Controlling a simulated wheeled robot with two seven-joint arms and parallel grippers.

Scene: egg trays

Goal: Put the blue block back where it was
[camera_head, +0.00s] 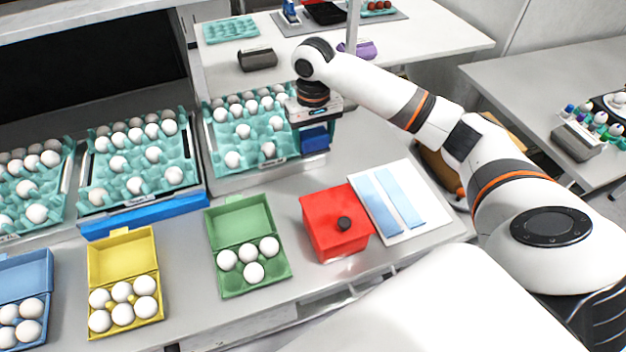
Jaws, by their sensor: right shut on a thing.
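My right gripper (315,122) reaches in from the right and points down beside the right end of the right-hand teal egg tray (222,170). It is shut on a blue block (315,140), whose lower part shows below the gripper. I cannot tell whether the block touches the tray or the surface under it. Another long blue piece (145,216) lies along the front of the middle teal tray (183,178). My left gripper is not in view.
In front stand a blue carton (22,275), a yellow carton (120,252) and a green carton (238,215), each with eggs. A red box (325,235) with a dark knob stands beside a white board (415,180) bearing two light-blue strips. Bare grey table lies between the trays and cartons.

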